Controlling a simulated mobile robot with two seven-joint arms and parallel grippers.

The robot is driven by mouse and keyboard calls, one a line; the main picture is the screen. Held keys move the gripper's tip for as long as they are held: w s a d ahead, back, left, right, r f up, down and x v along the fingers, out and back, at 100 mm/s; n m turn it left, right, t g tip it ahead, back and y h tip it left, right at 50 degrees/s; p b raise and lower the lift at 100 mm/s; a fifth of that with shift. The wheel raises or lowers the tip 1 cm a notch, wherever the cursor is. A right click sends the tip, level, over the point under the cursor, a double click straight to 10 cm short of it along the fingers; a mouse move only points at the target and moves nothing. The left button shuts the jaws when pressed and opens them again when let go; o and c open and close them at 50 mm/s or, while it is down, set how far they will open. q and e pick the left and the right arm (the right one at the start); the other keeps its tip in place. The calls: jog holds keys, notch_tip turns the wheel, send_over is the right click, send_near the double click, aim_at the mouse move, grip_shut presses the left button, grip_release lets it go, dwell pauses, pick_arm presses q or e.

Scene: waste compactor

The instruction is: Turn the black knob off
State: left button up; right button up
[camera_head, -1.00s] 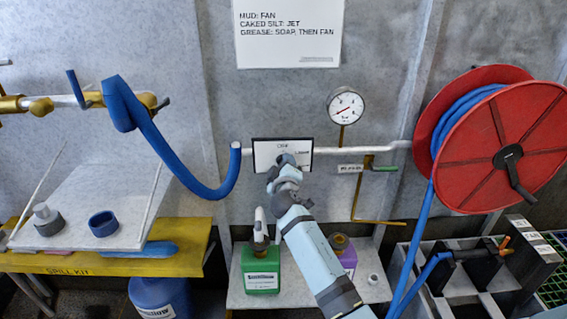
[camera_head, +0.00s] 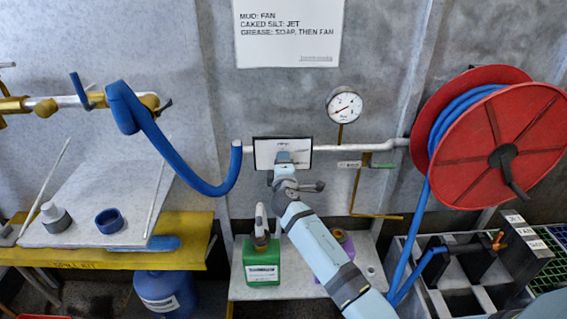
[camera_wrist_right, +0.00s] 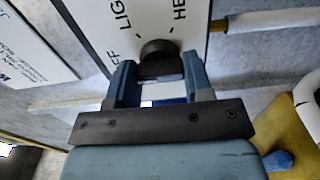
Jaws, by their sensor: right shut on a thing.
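The black knob (camera_wrist_right: 158,54) sits on a white panel (camera_wrist_right: 100,32) with dark edges. In the wrist view, the letters "FF", "LIG" and "HE" show around the knob; I cannot tell where it points. My right gripper (camera_wrist_right: 160,72) has a finger on each side of the knob and is shut on it. In the head view, the panel (camera_head: 264,153) is on the wall, and my right gripper (camera_head: 284,160) reaches its lower middle and hides the knob. My left gripper is not in view.
A white pipe (camera_head: 360,147) runs right from the panel, below a gauge (camera_head: 344,104). A blue hose (camera_head: 205,186) hangs left; a red hose reel (camera_head: 510,145) is at right.

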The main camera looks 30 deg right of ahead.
jog(key=shift+r, duration=0.15)
jog(key=o, duration=0.9)
jog(key=v, duration=1.3)
jog(key=shift+s+a+b, duration=0.15)
jog(key=shift+s+b, duration=0.15)
jog(key=shift+s, duration=0.05)
